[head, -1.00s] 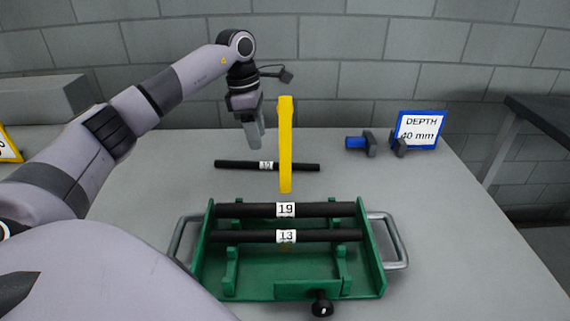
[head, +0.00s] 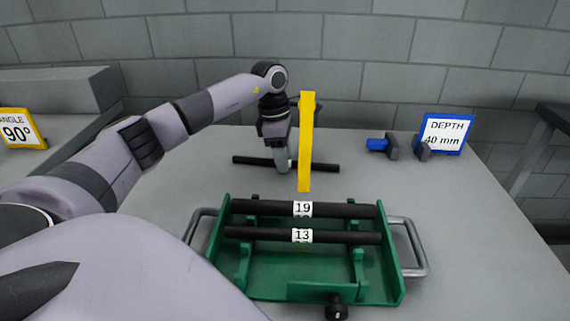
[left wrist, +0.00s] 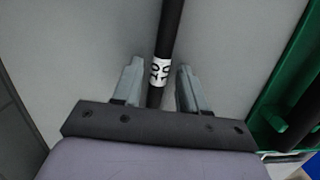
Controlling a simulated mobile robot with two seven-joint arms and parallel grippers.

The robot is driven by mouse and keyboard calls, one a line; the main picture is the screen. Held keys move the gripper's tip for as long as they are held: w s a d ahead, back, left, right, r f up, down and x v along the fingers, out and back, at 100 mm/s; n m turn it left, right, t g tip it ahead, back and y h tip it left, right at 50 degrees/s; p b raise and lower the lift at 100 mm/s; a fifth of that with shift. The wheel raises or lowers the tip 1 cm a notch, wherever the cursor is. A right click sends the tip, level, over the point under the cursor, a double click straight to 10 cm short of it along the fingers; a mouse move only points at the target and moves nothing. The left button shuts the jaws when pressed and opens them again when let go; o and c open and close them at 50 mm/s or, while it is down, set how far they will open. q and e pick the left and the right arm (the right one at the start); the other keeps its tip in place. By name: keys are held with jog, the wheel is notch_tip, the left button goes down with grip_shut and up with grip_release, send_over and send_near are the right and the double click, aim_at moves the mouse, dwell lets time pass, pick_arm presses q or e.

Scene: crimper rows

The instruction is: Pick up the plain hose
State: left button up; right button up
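A black hose (head: 251,160) with a white label lies across the back of the table. It also shows in the left wrist view (left wrist: 171,30), where its label seems to read 10. My left gripper (head: 282,169) is down at this hose, near its middle, and hides the label in the head view. In the left wrist view the two fingers (left wrist: 160,68) stand on either side of the hose by the label. A gap shows on both sides, so it is open. My right gripper is not in view.
A green tray (head: 270,273) with metal handles stands in front, holding hoses labelled 19 (head: 345,210) and 13 (head: 345,237). An upright yellow bar (head: 306,140) stands close right of my gripper. A blue-and-grey tool (head: 378,144) and a DEPTH 40 mm sign (head: 443,133) are at back right.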

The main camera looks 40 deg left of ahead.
pick_arm(q)
grip_shut()
